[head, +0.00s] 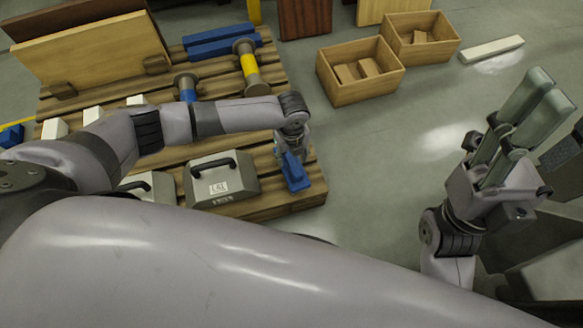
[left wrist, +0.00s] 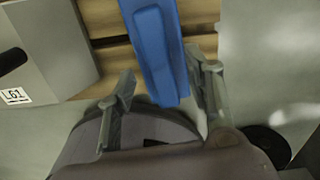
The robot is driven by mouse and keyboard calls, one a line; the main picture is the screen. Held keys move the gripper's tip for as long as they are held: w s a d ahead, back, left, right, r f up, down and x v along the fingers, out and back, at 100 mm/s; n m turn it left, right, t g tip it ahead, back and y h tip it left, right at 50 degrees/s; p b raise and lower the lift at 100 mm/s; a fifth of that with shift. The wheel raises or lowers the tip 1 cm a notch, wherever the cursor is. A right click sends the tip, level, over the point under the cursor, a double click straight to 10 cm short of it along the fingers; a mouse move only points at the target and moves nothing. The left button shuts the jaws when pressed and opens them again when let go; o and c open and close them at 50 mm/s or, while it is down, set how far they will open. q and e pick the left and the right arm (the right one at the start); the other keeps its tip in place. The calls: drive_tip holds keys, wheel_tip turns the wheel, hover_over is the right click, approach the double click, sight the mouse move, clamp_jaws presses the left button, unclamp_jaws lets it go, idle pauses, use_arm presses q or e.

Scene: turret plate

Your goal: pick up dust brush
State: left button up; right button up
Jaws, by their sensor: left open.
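The dust brush (head: 295,172), a blue piece, lies at the right front corner of the wooden pallet. It also shows in the left wrist view (left wrist: 155,50), running from the top edge down between my fingers. My left gripper (head: 290,150) is over it, pointing down and open. In the left wrist view, one finger of my left gripper (left wrist: 165,88) is on each side of the brush, the right finger closer to it. Contact is not clear. My right gripper (head: 549,88) is raised at the right, its fingers together and empty.
A grey case (head: 222,180) with a black handle and a label stands left of the brush on the pallet (head: 262,208). Blue and yellow spools and blue bars lie farther back. Two wooden boxes (head: 360,70) (head: 420,36) stand on the floor, otherwise mostly clear right of the pallet.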

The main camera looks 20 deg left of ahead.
sight(291, 160)
use_arm(q)
wheel_tip(291, 160, down, 4)
drive_tip(key=shift+r+b, duration=0.1)
drive_tip(key=shift+b, duration=0.8)
clamp_jaws()
